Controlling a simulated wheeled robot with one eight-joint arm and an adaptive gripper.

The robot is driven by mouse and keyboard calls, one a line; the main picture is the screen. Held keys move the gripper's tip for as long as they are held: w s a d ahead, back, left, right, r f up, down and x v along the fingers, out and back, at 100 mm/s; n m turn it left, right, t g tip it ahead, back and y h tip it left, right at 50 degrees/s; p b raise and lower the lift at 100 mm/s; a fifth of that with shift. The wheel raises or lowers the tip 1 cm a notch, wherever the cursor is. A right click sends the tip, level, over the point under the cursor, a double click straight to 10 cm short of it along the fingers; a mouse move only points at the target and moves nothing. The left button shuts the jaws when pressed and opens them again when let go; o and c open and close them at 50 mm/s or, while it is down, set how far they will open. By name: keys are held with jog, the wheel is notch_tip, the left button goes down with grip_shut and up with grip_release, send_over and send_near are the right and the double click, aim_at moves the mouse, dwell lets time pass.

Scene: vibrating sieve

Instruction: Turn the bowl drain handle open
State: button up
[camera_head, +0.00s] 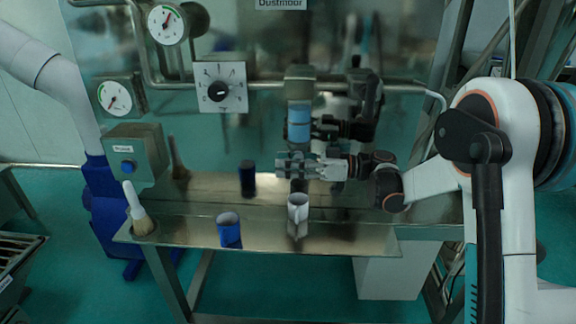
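I cannot pick out the bowl drain handle with certainty in the head view. My gripper (286,166) is in front of the shiny metal wall, right of centre, its silver fingers pointing left. It is above the metal shelf (270,240) and above a white mug (298,226). The fingers are small and blend with the wall's reflections, so their gap is unclear. No object shows clearly between them.
A blue cup (229,232) and a brush (143,222) stand on the shelf. A button box (136,155), two gauges (168,24) and a dial panel (221,88) are at the left and above. Pipes run along the wall.

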jog(key=shift+c, duration=0.6)
grip_shut()
